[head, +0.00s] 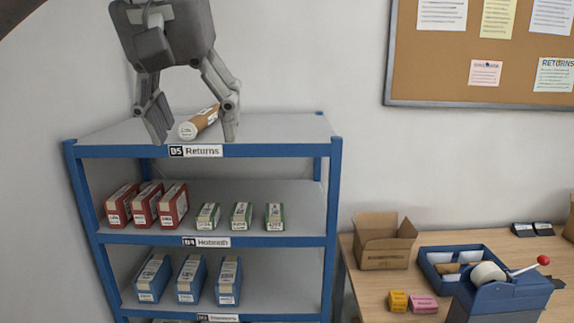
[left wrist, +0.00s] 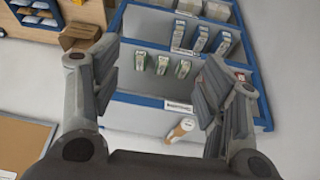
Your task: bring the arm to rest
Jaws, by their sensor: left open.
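My left gripper (head: 193,118) is at the top of the shelf unit, its two fingers spread wide and pointing down. A brown cardboard tube (head: 206,119) with a white end cap lies on the top shelf, labelled Returns, in the gap between the fingers as the head view shows it. In the left wrist view the tube (left wrist: 181,130) shows beyond the open fingers, nearer the right one. The fingers are not closed on it. My right gripper is not in view.
The blue-framed shelf unit (head: 331,190) holds red, green and blue-and-white boxes on lower shelves. To the right, a wooden counter (head: 370,290) carries an open carton (head: 385,255), a blue tray and a tape dispenser (head: 500,295). A cork board (head: 430,65) hangs on the wall.

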